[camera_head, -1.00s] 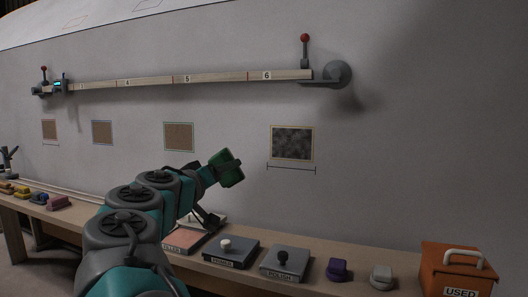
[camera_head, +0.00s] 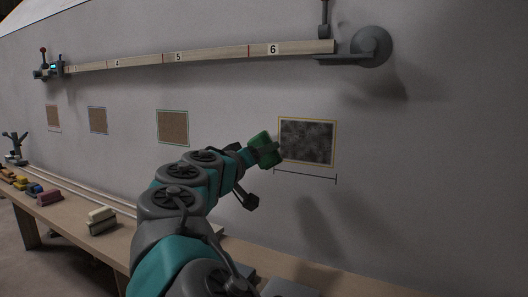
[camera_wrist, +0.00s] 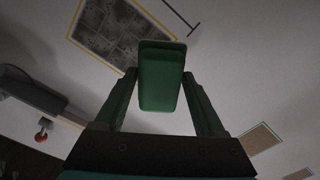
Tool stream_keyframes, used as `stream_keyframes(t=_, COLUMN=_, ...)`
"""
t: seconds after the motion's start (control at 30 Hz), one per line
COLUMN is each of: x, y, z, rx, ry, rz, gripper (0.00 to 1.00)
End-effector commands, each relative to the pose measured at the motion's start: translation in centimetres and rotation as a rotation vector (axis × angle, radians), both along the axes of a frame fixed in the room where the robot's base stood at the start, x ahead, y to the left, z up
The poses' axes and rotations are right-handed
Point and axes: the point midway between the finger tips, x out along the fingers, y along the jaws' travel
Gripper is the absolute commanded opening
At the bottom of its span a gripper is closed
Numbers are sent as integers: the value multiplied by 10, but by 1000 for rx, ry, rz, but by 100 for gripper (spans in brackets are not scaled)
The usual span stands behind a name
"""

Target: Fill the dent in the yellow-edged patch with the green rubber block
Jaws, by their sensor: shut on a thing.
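The yellow-edged patch (camera_head: 307,141) is a dark, mottled grey rectangle on the pale hull wall. It also shows at the upper left of the wrist view (camera_wrist: 118,32). The green rubber block (camera_head: 264,149) is in my gripper (camera_head: 254,153), just left of the patch's left edge in the head view. In the wrist view the block (camera_wrist: 161,82) sits between the two fingers and overlaps the patch's lower right corner. I cannot tell whether the block touches the wall. The dent itself cannot be made out in the mottling.
A numbered rail (camera_head: 215,57) with an end bracket (camera_head: 370,47) runs above the patches. A green-edged brown patch (camera_head: 173,127) lies to the left. A bench below holds a cream block (camera_head: 101,220) and several coloured blocks. The wall right of the patch is clear.

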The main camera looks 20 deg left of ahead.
Motion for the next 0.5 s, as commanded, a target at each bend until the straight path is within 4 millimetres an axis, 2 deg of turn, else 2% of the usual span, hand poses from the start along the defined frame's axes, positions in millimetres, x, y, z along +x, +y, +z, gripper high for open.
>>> stream_keyframes(t=0.5, x=46, y=-5, z=0, rx=-1, ry=1, rz=-2, gripper=27)
